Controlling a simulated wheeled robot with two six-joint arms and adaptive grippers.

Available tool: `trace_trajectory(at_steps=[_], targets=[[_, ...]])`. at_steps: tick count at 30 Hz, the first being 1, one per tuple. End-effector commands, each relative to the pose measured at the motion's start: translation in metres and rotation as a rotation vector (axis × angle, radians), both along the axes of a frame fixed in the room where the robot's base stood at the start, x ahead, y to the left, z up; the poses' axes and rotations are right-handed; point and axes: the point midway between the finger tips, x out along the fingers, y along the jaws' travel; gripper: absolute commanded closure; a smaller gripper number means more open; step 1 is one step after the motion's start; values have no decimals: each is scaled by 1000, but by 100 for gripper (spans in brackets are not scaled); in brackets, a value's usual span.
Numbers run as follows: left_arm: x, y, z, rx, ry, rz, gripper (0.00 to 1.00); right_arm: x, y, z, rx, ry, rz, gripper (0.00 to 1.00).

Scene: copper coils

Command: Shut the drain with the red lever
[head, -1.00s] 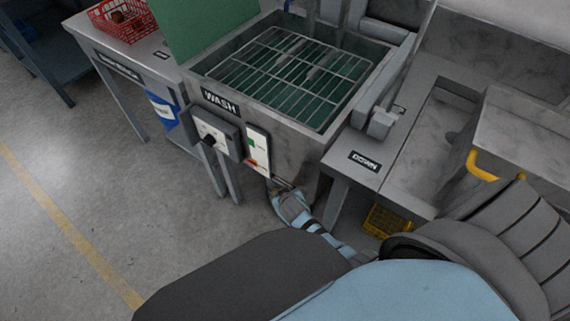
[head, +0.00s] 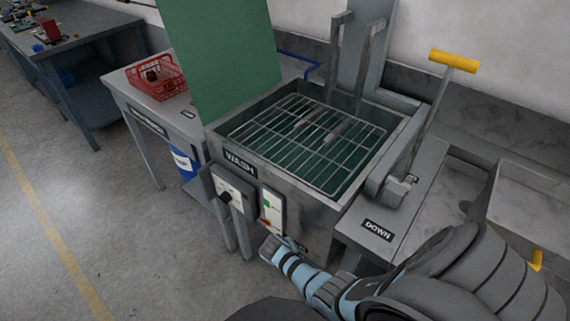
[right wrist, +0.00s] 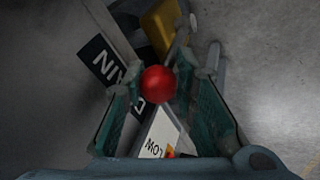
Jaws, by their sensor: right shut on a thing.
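The red lever's round red knob (right wrist: 159,84) shows in the right wrist view, between the two fingers of my right gripper (right wrist: 160,95), which is shut on it. A black label, partly hidden and ending in "IN" (right wrist: 107,62), lies beside it. In the head view my right gripper (head: 278,246) is at the lower front of the wash tank (head: 310,222), below the control panel. The lever itself cannot be made out there. My left gripper is not in view.
The tank holds a wire rack (head: 310,140) and has a green panel (head: 220,60) at its left. A control box (head: 234,196) juts from its front. A yellow-handled lever (head: 453,60) stands at the right. A red basket (head: 157,77) sits on the left table.

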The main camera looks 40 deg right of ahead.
Motion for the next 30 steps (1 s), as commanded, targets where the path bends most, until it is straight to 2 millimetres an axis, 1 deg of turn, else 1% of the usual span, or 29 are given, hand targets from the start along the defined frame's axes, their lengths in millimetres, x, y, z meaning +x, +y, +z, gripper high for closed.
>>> trace_trajectory(at_steps=[1, 5, 6, 9, 23, 26, 30], targets=[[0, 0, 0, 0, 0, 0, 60, -1, -4, 0, -12, 6, 2, 100], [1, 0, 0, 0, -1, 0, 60, -1, -4, 0, -12, 6, 3, 100], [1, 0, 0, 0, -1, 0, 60, -1, -4, 0, -12, 6, 3, 68], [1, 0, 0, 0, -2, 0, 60, 0, -3, 0, -10, 4, 4, 55], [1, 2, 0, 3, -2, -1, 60, 1, 0, 1, -5, 0, 5, 55], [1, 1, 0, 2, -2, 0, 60, 0, 3, 6, -5, 0, 5, 55], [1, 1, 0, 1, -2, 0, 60, -6, 11, 24, -4, -1, 4, 55]])
